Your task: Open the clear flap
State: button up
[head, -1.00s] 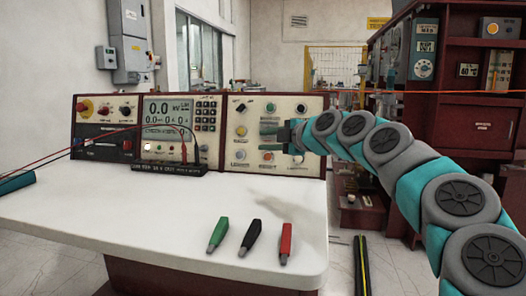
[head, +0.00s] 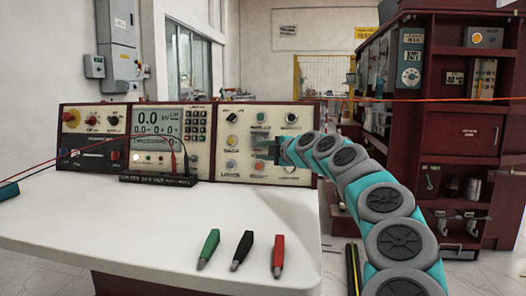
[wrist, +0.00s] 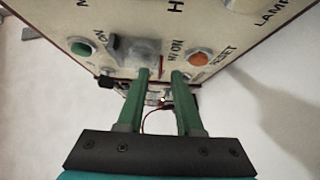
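The clear flap (wrist: 143,50) is a greyish see-through cover on the cream control panel, between a green button and an orange button in the wrist view. In the head view it seems to be the small grey-green patch (head: 260,138) in the middle of the right panel section. My gripper (wrist: 158,72) is open, with its two green fingers apart and nothing held between them. Its left fingertip reaches the lower right of the flap in the picture; I cannot tell whether they touch. In the head view my gripper (head: 274,150) is close to the panel, just below and right of that patch.
The orange button (wrist: 201,59) lies right of the fingers and the green button (wrist: 83,49) farther left. A white table (head: 130,218) carries the console and green, black and red connectors (head: 243,250). A dark red cabinet (head: 465,150) stands at the right.

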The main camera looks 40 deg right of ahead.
grip_shut()
dwell(1.4)
